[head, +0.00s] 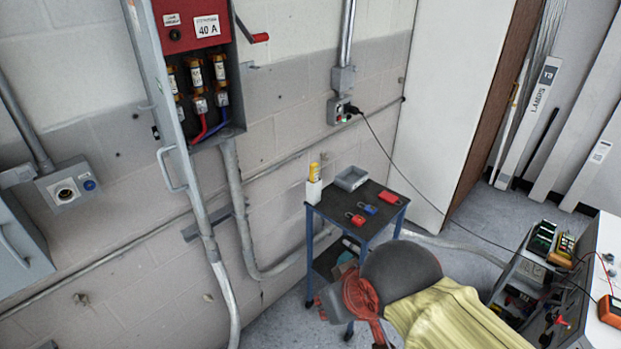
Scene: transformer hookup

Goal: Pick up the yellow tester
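A yellow-and-black handheld meter (563,248), which looks like the yellow tester, sits at the right on the grey bench unit, beside a dark green device. A slim yellow item (314,171) also stands upright in a white holder on the small cart; its kind is too small to tell. My gripper (351,305), red, is at the lower middle, in front of the cart and well left of the meter. My arm's dark round link and yellow-covered part hide some of it. Its fingertips are not clear, and I see nothing held in it.
The blue-legged cart (345,221) holds a grey tray (351,179) and small red and blue items. An orange meter (610,311) lies at the right edge. A black cable (385,150) runs from the wall outlet toward the bench. An open fuse box (197,85) hangs upper left.

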